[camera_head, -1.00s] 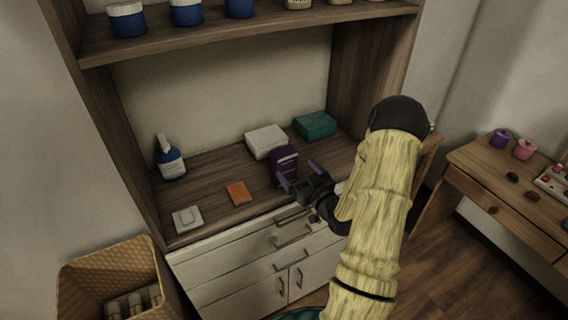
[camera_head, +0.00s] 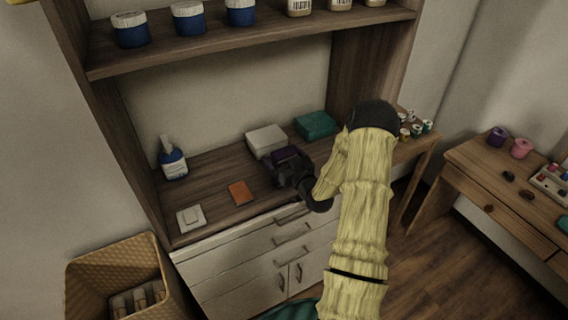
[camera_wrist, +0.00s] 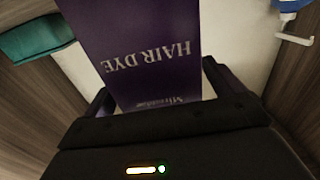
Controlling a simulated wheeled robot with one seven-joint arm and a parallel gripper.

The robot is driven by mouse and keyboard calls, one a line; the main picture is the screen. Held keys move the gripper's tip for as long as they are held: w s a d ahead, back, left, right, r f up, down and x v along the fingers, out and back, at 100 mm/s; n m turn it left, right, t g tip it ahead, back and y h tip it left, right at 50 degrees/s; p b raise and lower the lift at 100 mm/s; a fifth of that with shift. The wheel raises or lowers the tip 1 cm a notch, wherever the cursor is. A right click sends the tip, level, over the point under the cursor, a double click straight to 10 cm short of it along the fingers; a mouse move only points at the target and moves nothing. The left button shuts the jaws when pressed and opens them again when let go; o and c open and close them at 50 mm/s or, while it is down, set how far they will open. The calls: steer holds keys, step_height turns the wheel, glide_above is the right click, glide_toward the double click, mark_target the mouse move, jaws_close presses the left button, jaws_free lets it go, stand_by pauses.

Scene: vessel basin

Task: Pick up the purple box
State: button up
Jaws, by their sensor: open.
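The purple box (camera_wrist: 150,50) fills the middle of the wrist view, with "HAIR DYE" printed upside down on its face. In the head view the box (camera_head: 283,153) stands on the cabinet counter, mostly hidden behind my gripper. My gripper (camera_head: 285,170) is at the box. In the wrist view my gripper (camera_wrist: 158,90) is open, with one finger on each side of the lower part of the box. I cannot tell whether either finger touches it.
A white box (camera_head: 266,140) lies just behind the purple box. A teal box (camera_head: 315,125) is to the right, and an orange packet (camera_head: 240,192) and a white item (camera_head: 190,218) to the left. A blue-labelled bottle (camera_head: 172,160) stands at far left. A shelf (camera_head: 250,45) hangs above.

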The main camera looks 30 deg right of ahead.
steer(key=shift+w, duration=0.55)
steer(key=shift+c, duration=0.2)
steer(key=c, duration=1.1)
